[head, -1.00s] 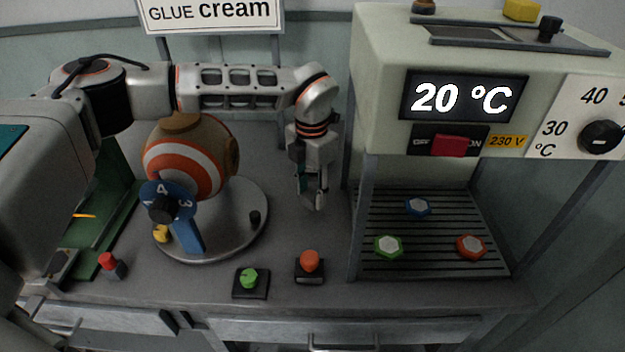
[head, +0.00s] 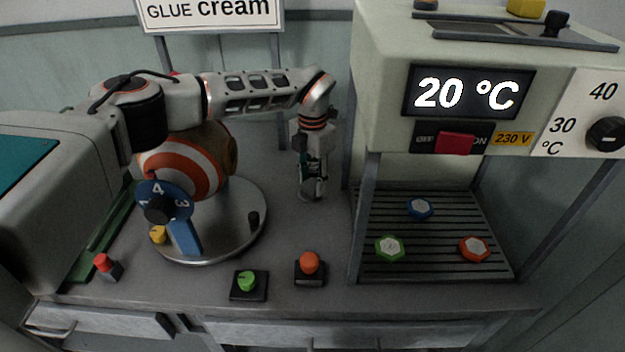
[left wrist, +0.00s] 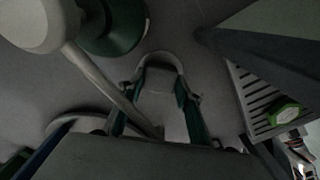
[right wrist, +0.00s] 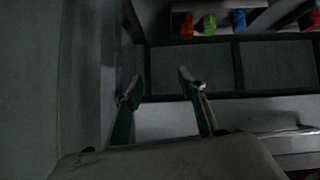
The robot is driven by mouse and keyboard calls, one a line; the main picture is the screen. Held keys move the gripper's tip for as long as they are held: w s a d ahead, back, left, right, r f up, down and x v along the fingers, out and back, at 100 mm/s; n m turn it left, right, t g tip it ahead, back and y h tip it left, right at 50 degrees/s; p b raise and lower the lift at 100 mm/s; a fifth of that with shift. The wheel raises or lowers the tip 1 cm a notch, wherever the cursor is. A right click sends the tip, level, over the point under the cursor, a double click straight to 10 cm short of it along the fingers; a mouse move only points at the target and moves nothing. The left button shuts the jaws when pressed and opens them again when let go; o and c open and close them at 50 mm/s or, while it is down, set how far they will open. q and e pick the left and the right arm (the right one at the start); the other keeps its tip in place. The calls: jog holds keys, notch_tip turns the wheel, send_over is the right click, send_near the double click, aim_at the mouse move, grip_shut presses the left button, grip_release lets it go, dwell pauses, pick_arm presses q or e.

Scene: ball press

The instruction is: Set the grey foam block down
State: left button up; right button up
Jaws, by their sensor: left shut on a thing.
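My left gripper (head: 313,190) points down at the grey worktop, between the round metal plate and the heating machine. It also shows in the left wrist view (left wrist: 161,84), its fingers shut on a pale grey piece (left wrist: 162,103), which I take for the grey foam block. The block is hard to make out against the grey top, and in the head view I cannot tell it from the fingertips. I cannot tell if it touches the worktop. My right gripper (right wrist: 160,84) is open and empty in the right wrist view. It is outside the head view.
An orange-and-white striped ball (head: 185,165) stands on the round metal plate (head: 235,225) at left. The heating machine (head: 378,80) stands at right, with several coloured hexagonal pieces on its slatted rack (head: 440,225). An orange button (head: 309,263) and a green knob (head: 247,281) lie in front.

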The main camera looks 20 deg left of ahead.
pick_arm(q)
jog(key=o, duration=0.8)
jog(key=shift+r, duration=0.1)
notch_tip(320, 180, up, 12)
jog(key=shift+r+p, duration=0.1)
jog(key=shift+p, duration=0.3)
jog(key=shift+s, duration=0.1)
